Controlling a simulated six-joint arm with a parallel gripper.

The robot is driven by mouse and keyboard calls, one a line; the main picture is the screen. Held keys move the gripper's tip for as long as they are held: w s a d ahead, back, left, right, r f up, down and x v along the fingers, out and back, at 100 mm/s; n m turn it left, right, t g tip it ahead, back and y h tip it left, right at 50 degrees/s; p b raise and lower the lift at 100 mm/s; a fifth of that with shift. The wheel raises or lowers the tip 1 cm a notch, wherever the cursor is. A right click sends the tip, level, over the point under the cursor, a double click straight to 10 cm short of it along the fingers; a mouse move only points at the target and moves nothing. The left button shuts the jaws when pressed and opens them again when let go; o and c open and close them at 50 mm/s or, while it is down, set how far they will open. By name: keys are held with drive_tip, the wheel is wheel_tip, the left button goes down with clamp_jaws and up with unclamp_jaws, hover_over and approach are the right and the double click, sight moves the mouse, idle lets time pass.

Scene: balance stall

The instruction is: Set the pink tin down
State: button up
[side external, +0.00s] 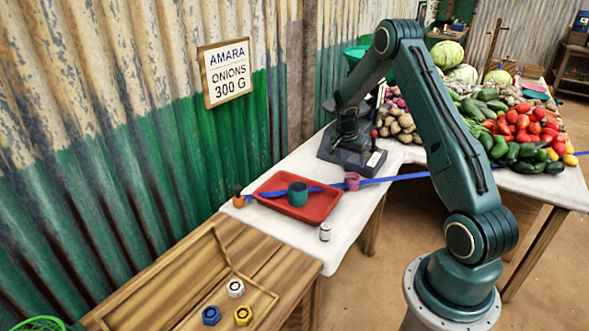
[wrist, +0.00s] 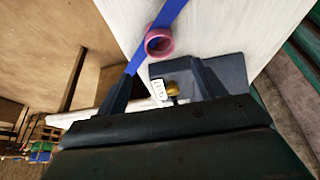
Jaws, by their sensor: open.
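The pink tin (side external: 352,181) stands upright on the white table, by the blue strip and to the right of the red tray.
The dark scale (side external: 352,157) is under my gripper. The red tray (side external: 312,212) holds a teal cup (side external: 298,194). An orange piece (side external: 238,197) and a white piece (side external: 325,231) stand beside it. Vegetables (side external: 515,130) crowd the right. Bare white table (side external: 290,239) lies in front.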

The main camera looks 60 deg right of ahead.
drive_tip(key=a+r+n+t+y, duration=0.1)
drive_tip(key=a+r+n+t, duration=0.2)
drive_tip(key=a+r+n, duration=1.15)
drive_tip(key=s+a+r+n+t+y, duration=0.1)
drive_tip(key=s+a+r, duration=0.5)
drive_tip(key=s+a, duration=0.4)
drive_tip(key=s+a+r+n+t+y, duration=0.1)
drive_tip(key=s+a+r+n+y, duration=0.1)
drive_tip(key=s+a+r, duration=0.4)
drive_tip(key=s+a, duration=0.4)
drive_tip(key=a, duration=0.5)
drive_tip(key=shift+t, duration=0.3)
